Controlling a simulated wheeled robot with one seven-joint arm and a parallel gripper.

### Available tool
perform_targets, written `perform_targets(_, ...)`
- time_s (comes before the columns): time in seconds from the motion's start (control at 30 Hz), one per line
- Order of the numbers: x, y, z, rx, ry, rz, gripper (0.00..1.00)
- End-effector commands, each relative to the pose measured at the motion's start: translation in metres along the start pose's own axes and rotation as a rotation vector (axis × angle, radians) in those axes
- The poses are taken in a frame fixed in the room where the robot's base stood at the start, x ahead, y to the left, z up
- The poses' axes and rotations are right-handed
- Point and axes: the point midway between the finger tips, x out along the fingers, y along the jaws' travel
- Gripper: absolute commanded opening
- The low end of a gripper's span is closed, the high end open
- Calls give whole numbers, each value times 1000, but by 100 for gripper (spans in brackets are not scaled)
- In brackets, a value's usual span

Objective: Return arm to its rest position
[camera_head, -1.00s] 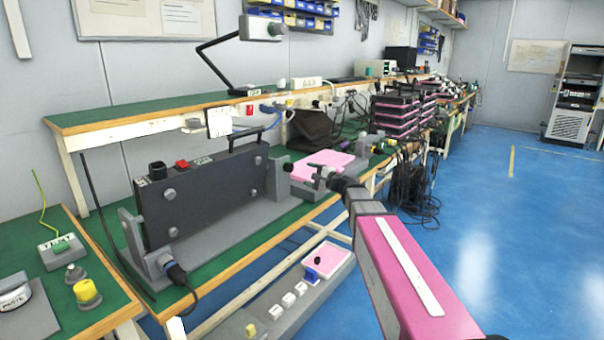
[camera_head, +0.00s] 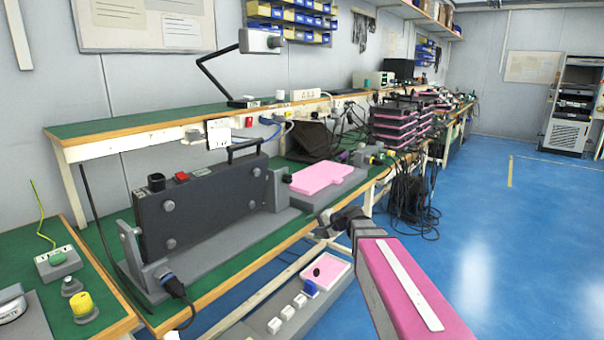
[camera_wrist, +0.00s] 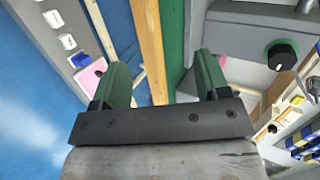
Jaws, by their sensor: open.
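My gripper (camera_head: 322,224) hangs just off the front edge of the green bench in the head view, below and in front of the pink-topped fixture (camera_head: 318,178). In the wrist view its two green fingers stand apart with nothing between them, so my gripper (camera_wrist: 162,80) is open and empty. My pink arm with a white stripe reaches in from the lower right. A large dark grey transceiver unit (camera_head: 205,205) stands upright in a grey holder to the left. Several stacked black and pink units (camera_head: 395,128) stand farther back on the bench.
The wooden bench edge (camera_wrist: 150,45) runs close beyond my fingers. A grey panel with white buttons and a pink tray (camera_head: 335,268) lies low beside my arm. Black cables (camera_head: 408,190) hang off the bench. Open blue floor (camera_head: 490,230) lies to the right.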

Motion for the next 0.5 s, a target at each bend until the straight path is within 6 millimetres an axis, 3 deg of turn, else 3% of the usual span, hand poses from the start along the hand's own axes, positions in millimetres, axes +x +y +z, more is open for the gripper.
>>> perform_targets(0.03,-4,24,14,-39,-16,80,69)
perform_targets(0.3,-40,142,65,-266,-134,542,69)
perform_targets(0.5,-83,207,89,-397,-228,850,69)
